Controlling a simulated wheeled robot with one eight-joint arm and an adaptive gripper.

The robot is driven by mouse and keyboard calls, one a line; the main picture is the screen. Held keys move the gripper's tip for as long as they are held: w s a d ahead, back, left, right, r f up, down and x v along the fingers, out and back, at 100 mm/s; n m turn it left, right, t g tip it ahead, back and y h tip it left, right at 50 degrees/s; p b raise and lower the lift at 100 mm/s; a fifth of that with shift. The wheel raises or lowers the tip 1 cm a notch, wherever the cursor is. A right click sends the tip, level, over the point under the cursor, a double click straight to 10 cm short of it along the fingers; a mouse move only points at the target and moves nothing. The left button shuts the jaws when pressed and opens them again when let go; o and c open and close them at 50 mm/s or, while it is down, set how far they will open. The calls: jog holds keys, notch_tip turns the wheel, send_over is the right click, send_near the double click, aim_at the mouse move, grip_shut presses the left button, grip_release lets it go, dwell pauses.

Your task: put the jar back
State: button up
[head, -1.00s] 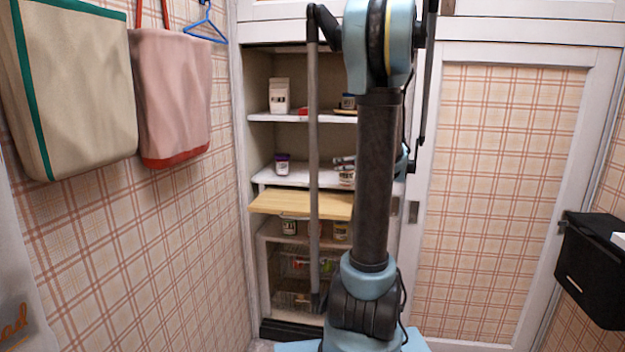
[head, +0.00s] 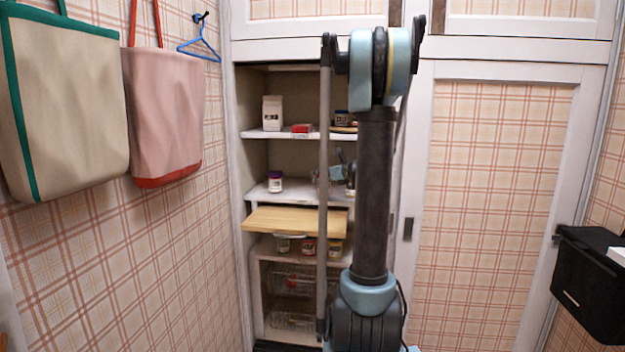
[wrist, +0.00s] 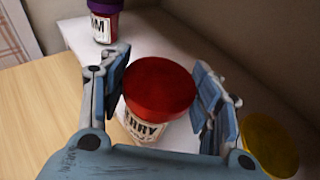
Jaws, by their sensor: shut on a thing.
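A jar with a red lid (wrist: 160,88) and a pale label reading "ERRY" stands between the two fingers of my gripper (wrist: 160,95) in the wrist view. The fingers are shut on its sides. It is over the white shelf (wrist: 140,40); I cannot tell whether its base touches. In the head view my gripper (head: 335,172) is inside the cupboard at the middle shelf, partly hidden by my arm, and the held jar is hard to make out there. A purple-lidded jar (head: 275,182) stands to the left; it also shows in the wrist view (wrist: 104,22).
A yellow-lidded jar (wrist: 268,145) is close to the right finger. A wooden board (head: 290,219) juts out below the middle shelf. Several jars stand under it, one of them red-lidded (head: 308,246). A white carton (head: 272,113) is on the upper shelf. Bags hang at left.

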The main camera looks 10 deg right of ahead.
jog(key=x, duration=0.5)
jog(key=r+x, duration=0.1)
jog(key=x, duration=0.2)
jog(key=shift+w+a, duration=0.2)
jog(key=shift+w, duration=0.3)
jog(key=shift+f, duration=0.1)
jog(key=o, duration=1.4)
jog(key=shift+s, duration=0.1)
